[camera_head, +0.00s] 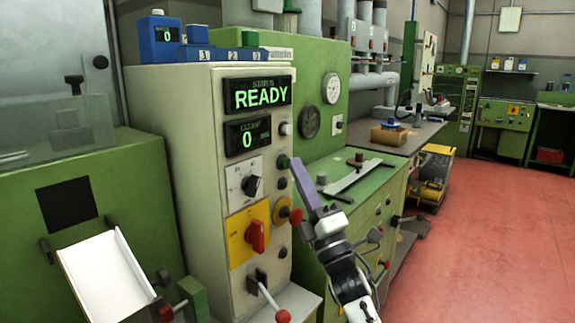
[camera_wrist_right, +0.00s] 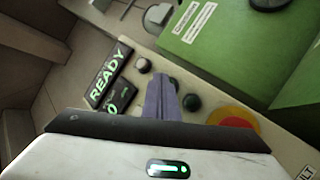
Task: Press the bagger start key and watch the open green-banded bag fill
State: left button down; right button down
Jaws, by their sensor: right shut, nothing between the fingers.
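My right gripper (camera_head: 293,164) is shut and empty, with its purple fingers pointing at the cream control cabinet (camera_head: 195,100). Its tips are close beside a green button (camera_head: 283,161) in the cabinet's right-hand column; I cannot tell whether they touch it. In the right wrist view, the shut fingers (camera_wrist_right: 160,84) partly cover that button (camera_wrist_right: 174,83). The status display (camera_head: 257,94) reads READY, and a smaller display (camera_head: 247,134) reads 0. No green-banded bag shows. My left gripper is not in view.
A pale button (camera_head: 286,129) is above the green one and a dark button (camera_head: 282,183) below. A red knob on yellow (camera_head: 296,216), a red rotary switch (camera_head: 257,236) and a red-tipped lever (camera_head: 282,315) are lower down. A green bench (camera_head: 350,190) stands right; red floor (camera_head: 480,230) is clear.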

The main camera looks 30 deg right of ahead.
jog(key=shift+w+a, duration=0.1)
jog(key=shift+w, duration=0.2)
jog(key=shift+s, duration=0.1)
dwell(0.4)
jog(key=shift+s+d, duration=0.3)
jog(key=shift+s, duration=0.4)
jog(key=shift+s, duration=0.1)
jog(key=s, duration=0.1)
jog(key=s+d+p, duration=0.1)
jog(key=s, duration=0.1)
jog(key=s+d, duration=0.1)
jog(key=shift+s+p, duration=0.25)
jog(key=shift+p, duration=0.1)
dwell(0.6)
